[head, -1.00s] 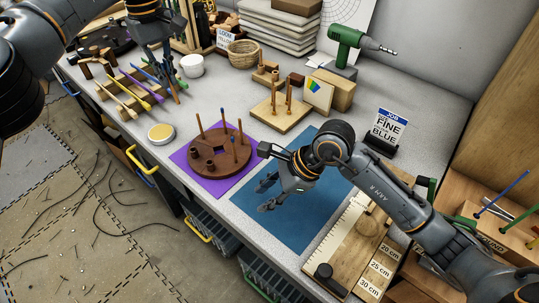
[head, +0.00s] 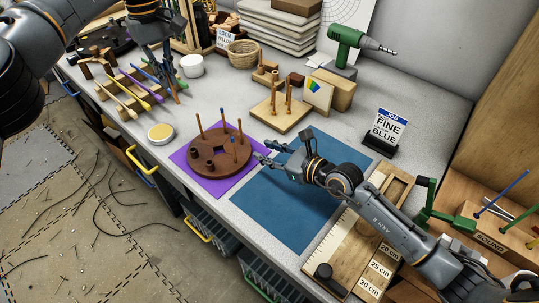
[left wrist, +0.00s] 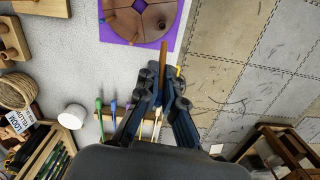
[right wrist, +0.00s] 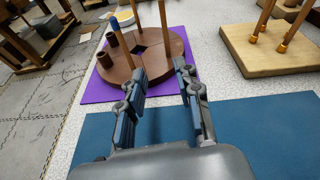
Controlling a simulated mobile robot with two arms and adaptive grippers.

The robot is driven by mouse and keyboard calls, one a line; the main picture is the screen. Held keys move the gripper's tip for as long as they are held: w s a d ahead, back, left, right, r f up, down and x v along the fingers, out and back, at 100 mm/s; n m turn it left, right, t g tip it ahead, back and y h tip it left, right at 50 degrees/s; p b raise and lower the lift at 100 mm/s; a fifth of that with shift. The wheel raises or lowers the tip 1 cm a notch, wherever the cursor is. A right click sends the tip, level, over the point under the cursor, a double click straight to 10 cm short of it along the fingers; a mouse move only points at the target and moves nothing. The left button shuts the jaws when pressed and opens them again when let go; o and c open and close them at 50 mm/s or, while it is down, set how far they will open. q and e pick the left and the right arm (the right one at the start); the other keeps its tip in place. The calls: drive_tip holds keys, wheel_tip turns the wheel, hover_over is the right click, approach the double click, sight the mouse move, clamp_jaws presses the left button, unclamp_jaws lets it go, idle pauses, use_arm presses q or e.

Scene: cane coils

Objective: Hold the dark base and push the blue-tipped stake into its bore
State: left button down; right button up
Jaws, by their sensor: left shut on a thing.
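The dark round base (head: 190,166) lies on a purple mat in the head view; several stakes stand in it, at least one with a blue tip (right wrist: 113,23). My right gripper (head: 266,151) is open and empty at the base's right side. In the right wrist view the base (right wrist: 165,52) lies just beyond its spread fingers (right wrist: 160,72); I see no grip on it. My left gripper (head: 172,92) is above the stick rack, shut on a thin brown stake (left wrist: 163,50).
The purple mat (head: 243,184) and blue mat (head: 290,215) lie side by side. A square wooden block with pegs (head: 272,125) stands behind. The blue mat is clear.

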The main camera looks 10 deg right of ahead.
sight(241, 133)
drive_tip(key=shift+s+a+f+m+t, duration=0.1)
drive_tip(key=shift+f+m+t, duration=0.1)
drive_tip(key=shift+m+t, duration=0.3)
drive_tip(key=shift+s+f+m+t, duration=0.1)
drive_tip(key=shift+f+m+t, duration=0.05)
drive_tip(key=shift+m+t, duration=0.3)
drive_tip(key=shift+s+m+t, duration=0.2)
drive_tip(key=shift+m+t, duration=0.45)
drive_tip(key=shift+t, duration=0.2)
drive_tip(key=shift+w+r, duration=0.1)
drive_tip(key=shift+w, duration=0.05)
drive_tip(key=x, duration=1.1)
drive_tip(key=shift+w+a, duration=0.1)
drive_tip(key=shift+w, duration=0.15)
drive_tip(key=shift+r, duration=0.1)
clamp_jaws()
use_arm(q)
drive_tip(key=shift+f, duration=0.1)
